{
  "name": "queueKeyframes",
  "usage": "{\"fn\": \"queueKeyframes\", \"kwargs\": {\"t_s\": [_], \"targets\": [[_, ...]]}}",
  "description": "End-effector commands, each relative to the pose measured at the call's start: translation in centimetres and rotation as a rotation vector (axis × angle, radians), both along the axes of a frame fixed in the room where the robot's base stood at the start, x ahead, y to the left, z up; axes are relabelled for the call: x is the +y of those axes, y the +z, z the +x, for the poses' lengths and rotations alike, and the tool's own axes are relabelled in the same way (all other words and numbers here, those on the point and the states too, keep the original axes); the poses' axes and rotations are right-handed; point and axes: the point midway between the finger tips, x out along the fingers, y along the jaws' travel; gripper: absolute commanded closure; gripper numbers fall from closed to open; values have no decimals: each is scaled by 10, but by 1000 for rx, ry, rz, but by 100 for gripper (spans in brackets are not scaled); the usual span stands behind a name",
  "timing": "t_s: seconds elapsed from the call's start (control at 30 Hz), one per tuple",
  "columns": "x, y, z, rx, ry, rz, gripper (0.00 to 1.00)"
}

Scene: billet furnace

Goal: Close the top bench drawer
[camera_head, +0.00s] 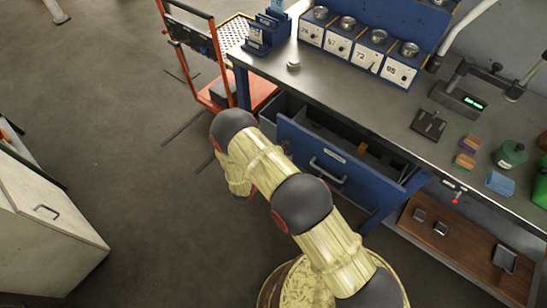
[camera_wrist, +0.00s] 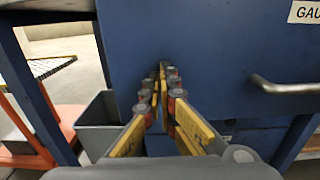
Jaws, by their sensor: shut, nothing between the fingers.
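The top bench drawer (camera_head: 330,165) is pulled out from under the bench, with its blue front, bar handle and label showing. Its inside shows behind the front, with a small yellowish item in it. In the wrist view the drawer front (camera_wrist: 220,50) fills most of the picture, its handle (camera_wrist: 285,86) at the right. My gripper (camera_wrist: 163,72) is shut and empty, its fingertips pointing at the blue front left of the handle. I cannot tell whether they touch it. In the head view my arm hides the gripper.
A grey bin (camera_wrist: 100,125) sits left of the drawer. An orange cart (camera_head: 205,85) stands by the bench's left end. A pale cabinet (camera_head: 45,225) is at the left. Floor between is clear.

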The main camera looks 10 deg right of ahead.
Motion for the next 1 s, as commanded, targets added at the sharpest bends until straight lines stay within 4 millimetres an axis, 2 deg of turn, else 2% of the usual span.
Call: {"fn": "queueKeyframes", "kwargs": {"t_s": [0.03, 0.2, 0.5, 0.7, 1.0], "targets": [[-13, -1, 10, -2, -6, 2, 100], [-46, -1, 44, -4, -5, 1, 100], [-93, -1, 92, -2, -3, 1, 100], [-112, -1, 111, -1, -2, 0, 100], [-121, 0, 122, 0, 0, 0, 100]]}}
